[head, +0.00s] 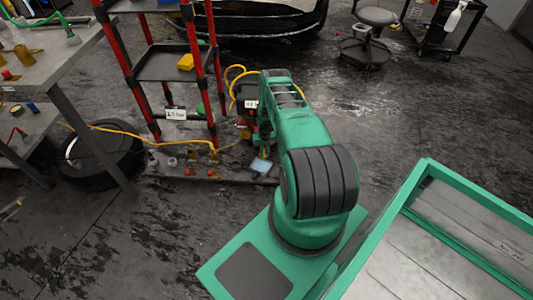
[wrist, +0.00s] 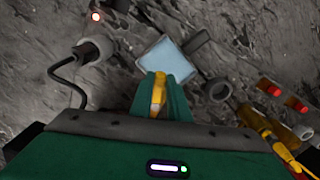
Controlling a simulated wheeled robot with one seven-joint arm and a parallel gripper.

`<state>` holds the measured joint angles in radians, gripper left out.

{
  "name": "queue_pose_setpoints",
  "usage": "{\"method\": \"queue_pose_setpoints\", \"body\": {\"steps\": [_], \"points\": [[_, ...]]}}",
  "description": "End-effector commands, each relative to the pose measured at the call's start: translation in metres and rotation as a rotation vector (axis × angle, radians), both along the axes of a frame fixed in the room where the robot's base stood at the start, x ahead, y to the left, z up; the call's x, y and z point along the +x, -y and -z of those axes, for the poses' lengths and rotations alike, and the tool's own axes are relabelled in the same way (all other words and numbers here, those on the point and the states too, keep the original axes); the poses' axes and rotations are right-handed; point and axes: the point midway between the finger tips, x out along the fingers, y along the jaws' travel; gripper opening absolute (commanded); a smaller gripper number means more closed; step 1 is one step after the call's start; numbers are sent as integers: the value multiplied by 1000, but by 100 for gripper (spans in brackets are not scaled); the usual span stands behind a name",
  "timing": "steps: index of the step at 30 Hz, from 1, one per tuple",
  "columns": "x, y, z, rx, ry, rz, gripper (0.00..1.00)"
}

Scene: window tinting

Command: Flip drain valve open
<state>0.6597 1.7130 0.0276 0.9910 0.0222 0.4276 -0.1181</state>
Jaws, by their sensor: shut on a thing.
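My gripper (wrist: 158,93) points down in the wrist view, its green fingers shut on a narrow yellow piece. This yellow piece (wrist: 158,90) looks like the drain valve's lever; the valve body is hidden below the fingers. In the head view my gripper (head: 264,142) is low beside the red-posted rack, mostly hidden by my arm. A pale blue square plate (wrist: 167,57) lies just beyond the fingertips. I cannot tell from these views how far the lever is turned.
Brass fittings with red caps (wrist: 280,95) and a yellow hose (wrist: 282,150) are at right. A grey cylinder with a black cable (wrist: 92,50) is at left. The rack (head: 165,65) and workbench (head: 50,55) stand nearby.

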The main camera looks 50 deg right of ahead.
Motion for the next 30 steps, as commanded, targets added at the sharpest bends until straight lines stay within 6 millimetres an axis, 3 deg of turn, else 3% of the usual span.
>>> {"method": "queue_pose_setpoints", "body": {"steps": [12,13,15,25,30], "points": [[2,-4,0,2,0,63,0],[2,-4,0,3,1,63,23],[2,-4,0,2,0,63,34],[2,-3,-2,1,1,62,34],[3,-3,-16,0,1,62,34]]}}
